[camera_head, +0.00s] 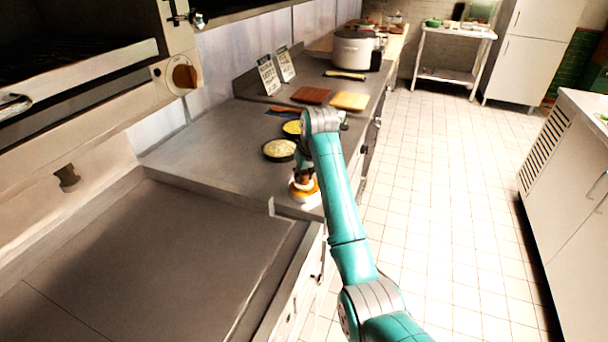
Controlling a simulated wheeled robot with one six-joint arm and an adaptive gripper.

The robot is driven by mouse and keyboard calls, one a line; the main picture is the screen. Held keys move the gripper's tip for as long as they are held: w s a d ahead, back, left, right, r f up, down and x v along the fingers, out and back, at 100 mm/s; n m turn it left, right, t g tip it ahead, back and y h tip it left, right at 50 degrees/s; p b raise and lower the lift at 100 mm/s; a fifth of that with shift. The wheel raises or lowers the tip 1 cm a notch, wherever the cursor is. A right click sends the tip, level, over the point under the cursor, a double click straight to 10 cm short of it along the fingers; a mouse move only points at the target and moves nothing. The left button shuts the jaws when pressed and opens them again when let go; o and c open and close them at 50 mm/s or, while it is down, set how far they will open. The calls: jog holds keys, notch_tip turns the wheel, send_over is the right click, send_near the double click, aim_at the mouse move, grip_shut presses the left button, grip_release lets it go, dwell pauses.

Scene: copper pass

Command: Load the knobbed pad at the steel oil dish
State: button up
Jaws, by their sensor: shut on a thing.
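My gripper (304,172) points down near the front edge of the steel counter and is shut on the brown knob of the knobbed pad (303,184). The pad's pale part shows just under the knob. Below it is the steel oil dish (303,198), a small round dish with golden oil in it. The pad is over or in the dish; whether it touches the oil is too small to tell. My teal arm comes from the lower right and partly covers the gripper's right side.
A dark round pan with pale contents (279,149) and one with yellow contents (292,128) stand behind my gripper. Further back are a red-brown board (311,95), a yellow board (350,101), two sign cards (268,75) and a large cooker (353,50). The counter (205,155) left is clear.

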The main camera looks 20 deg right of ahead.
aim_at(304, 172)
jog(key=shift+r, duration=3.4)
